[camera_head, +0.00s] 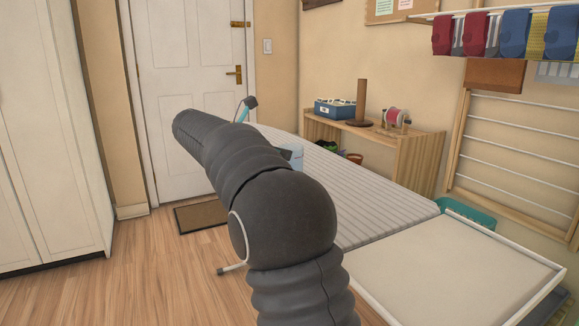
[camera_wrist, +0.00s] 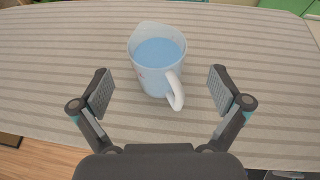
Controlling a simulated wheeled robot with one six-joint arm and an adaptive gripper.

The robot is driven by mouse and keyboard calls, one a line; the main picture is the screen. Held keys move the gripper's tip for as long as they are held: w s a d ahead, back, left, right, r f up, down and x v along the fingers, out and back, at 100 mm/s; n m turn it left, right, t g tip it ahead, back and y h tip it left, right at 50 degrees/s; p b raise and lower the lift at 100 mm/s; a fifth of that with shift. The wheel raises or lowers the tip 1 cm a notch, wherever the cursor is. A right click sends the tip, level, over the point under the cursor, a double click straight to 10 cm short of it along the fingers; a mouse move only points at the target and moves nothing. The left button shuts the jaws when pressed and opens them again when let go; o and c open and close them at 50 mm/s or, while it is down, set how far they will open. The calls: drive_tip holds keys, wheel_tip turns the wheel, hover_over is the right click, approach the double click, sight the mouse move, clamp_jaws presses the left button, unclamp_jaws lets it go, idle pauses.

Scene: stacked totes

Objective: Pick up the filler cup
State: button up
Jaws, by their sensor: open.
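The filler cup (camera_wrist: 143,78) is a pale, translucent jug with a spout at the far side and a white handle pointing toward me. Its inside looks light blue. It stands upright on the striped ironing-board-like surface (camera_wrist: 60,60). My gripper (camera_wrist: 161,90) is open and empty, with one pad on each side of the cup's near side and handle, apart from it. In the head view, a pale blue part, apparently the cup (camera_head: 294,156), shows beside my arm. My arm hides the rest of it and most of the gripper.
The striped surface (camera_head: 375,205) is otherwise clear around the cup. A white-rimmed tray (camera_head: 450,270) adjoins its near end. A wooden shelf (camera_head: 420,160) with a blue box (camera_head: 335,110) and a spool (camera_head: 397,117) stands behind, against the wall.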

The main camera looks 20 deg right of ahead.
drive_tip(key=x, duration=0.5)
drive_tip(key=shift+w+f+b, duration=0.15)
drive_tip(key=shift+f+b, duration=0.1)
drive_tip(key=shift+b, duration=0.05)
drive_tip(key=c, duration=1.5)
